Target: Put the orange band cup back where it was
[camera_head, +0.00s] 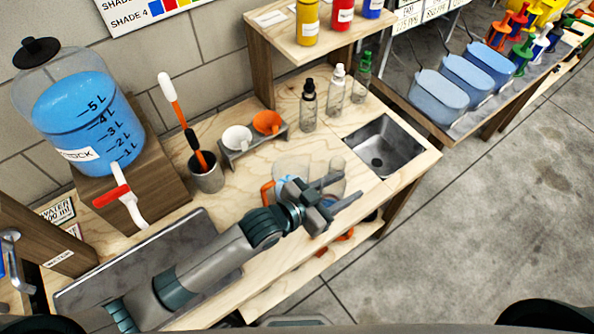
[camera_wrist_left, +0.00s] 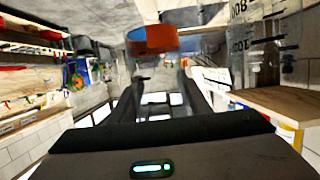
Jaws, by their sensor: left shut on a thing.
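My left gripper (camera_head: 350,193) reaches over the workbench toward its front right side, with the fingers pointing right. In the left wrist view the orange band cup (camera_wrist_left: 152,39) shows as a wide orange band at the top centre, beyond and between the fingers. My left gripper is shut on it; its clear body is hard to make out. In the head view I cannot tell the cup's outline between the fingers. My right gripper is not in view.
A clear jug (camera_head: 290,168) stands behind my left wrist. The sink (camera_head: 385,147) lies to the right. Orange pieces (camera_head: 345,235) show low at the bench front.

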